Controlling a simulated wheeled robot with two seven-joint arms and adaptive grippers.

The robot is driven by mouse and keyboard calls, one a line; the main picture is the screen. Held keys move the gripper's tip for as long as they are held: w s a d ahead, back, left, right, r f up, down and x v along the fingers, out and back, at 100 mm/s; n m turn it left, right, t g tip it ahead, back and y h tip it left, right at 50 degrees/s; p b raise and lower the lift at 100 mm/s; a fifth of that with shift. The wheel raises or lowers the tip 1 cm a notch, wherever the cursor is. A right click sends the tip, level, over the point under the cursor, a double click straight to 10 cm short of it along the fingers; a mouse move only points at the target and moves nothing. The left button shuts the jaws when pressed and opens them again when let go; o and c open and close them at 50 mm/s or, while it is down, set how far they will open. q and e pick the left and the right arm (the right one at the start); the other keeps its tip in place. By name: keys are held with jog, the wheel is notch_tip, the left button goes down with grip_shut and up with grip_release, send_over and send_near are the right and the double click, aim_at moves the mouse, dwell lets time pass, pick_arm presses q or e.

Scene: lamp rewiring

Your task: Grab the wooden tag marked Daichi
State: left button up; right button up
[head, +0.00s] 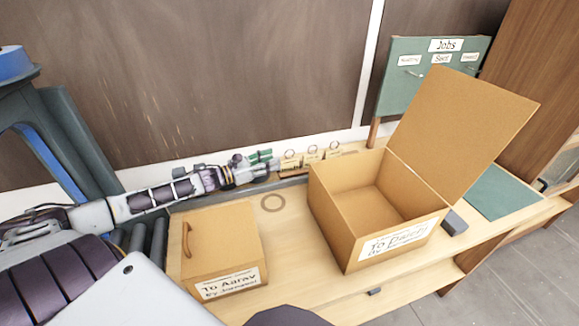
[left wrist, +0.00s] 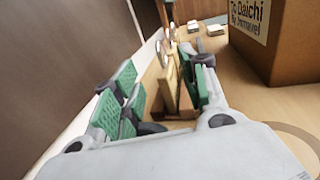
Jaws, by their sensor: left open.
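Several small wooden tags with metal rings stand in a row at the back of the bench, the leftmost tag (head: 290,162) nearest my left gripper (head: 268,160). The lettering on the tags is too small to read, so I cannot tell which is marked Daichi. My left gripper is open at the left end of the row. In the left wrist view its green-padded fingers (left wrist: 160,98) stand on either side of a pale wooden tag (left wrist: 171,85), with more tags beyond. I cannot tell whether a finger touches the tag. My right gripper is not in view.
An open cardboard box (head: 333,218) labelled for Daichi stands right of centre. A closed box (head: 228,237) labelled for Aarav stands front left. A green Jobs board (head: 435,75) stands behind. The wall is close behind the tags.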

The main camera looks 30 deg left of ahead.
aim_at(289, 161)
pick_arm(q)
jog(key=shift+x, duration=0.85)
jog(key=shift+b+x, duration=0.35)
jog(key=shift+x, duration=0.65)
jog(key=shift+w, duration=0.15)
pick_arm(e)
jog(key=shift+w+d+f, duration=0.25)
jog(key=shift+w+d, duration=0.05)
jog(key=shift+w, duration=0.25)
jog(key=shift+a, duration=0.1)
pick_arm(q)
jog(key=shift+d, duration=0.1)
jog(key=c, duration=0.9)
grip_shut()
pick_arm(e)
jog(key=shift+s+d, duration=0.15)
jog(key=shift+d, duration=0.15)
